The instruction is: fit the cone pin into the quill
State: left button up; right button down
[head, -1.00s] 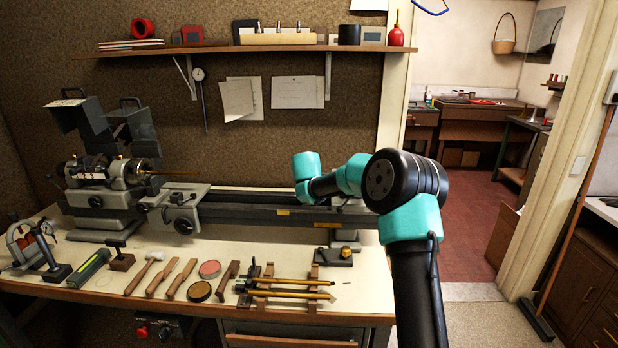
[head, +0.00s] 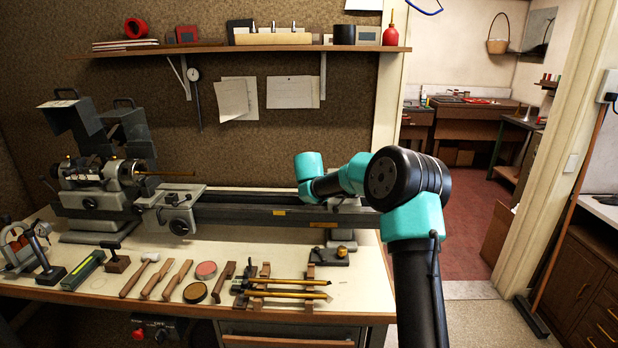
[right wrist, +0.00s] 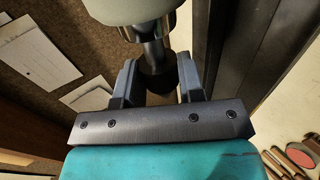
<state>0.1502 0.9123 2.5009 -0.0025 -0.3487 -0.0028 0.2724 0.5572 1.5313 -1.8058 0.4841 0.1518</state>
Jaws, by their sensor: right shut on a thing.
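My right gripper (right wrist: 157,82) is shut on a short dark and tan piece (right wrist: 158,85), which I take to be the cone pin. In the head view my right arm hides the gripper, the pin and the quill. My left gripper is not in view.
The lathe (head: 100,185) stands on the bench, its bed (head: 270,212) running right behind my arm. Hand tools, round tins and a wooden rack (head: 266,272) with rods line the front of the bench. A shelf (head: 220,47) hangs above.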

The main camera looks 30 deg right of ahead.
jog(key=shift+s+d, duration=0.8)
jog(key=shift+d, duration=0.3)
dwell(0.3)
jog(key=c, duration=0.7)
grip_release()
jog(key=shift+d, duration=0.1)
jog(key=shift+o, duration=0.2)
jog(key=shift+s, duration=0.1)
jog(key=v, duration=1.7)
jog(key=shift+r, duration=0.2)
jog(key=shift+c, duration=0.2)
